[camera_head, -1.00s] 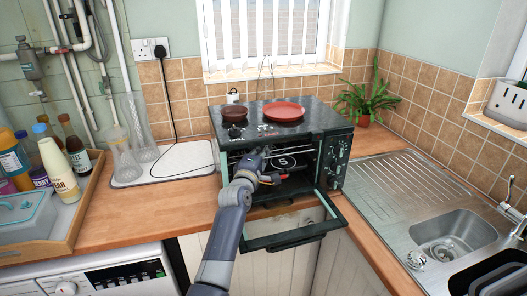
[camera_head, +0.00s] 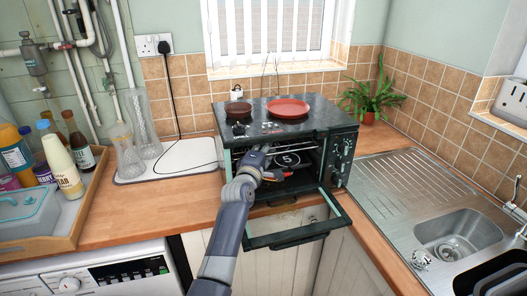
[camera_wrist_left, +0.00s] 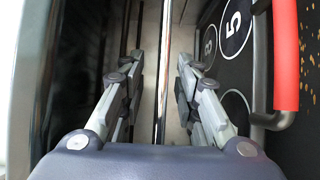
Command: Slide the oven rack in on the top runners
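The black countertop oven (camera_head: 338,160) stands on the wooden counter with its door (camera_head: 290,239) folded down. My left gripper (camera_head: 266,166) reaches into the oven's opening. In the left wrist view its two fingers (camera_wrist_left: 158,80) stand apart, one on each side of a shiny metal rod (camera_wrist_left: 164,60), which looks like a bar of the oven rack; a gap shows on both sides. Thin bright bars inside the oven, probably the rack, show partly behind my gripper in the head view. The runners cannot be made out. My right gripper is not in view.
A dark panel with numbered circles (camera_wrist_left: 234,28) and a red handle (camera_wrist_left: 286,60) are right of the fingers in the wrist view. A red plate (camera_head: 287,108) and a brown dish (camera_head: 238,110) sit on the oven. The sink (camera_head: 450,235) is at right, a bottle tray (camera_head: 85,215) at left.

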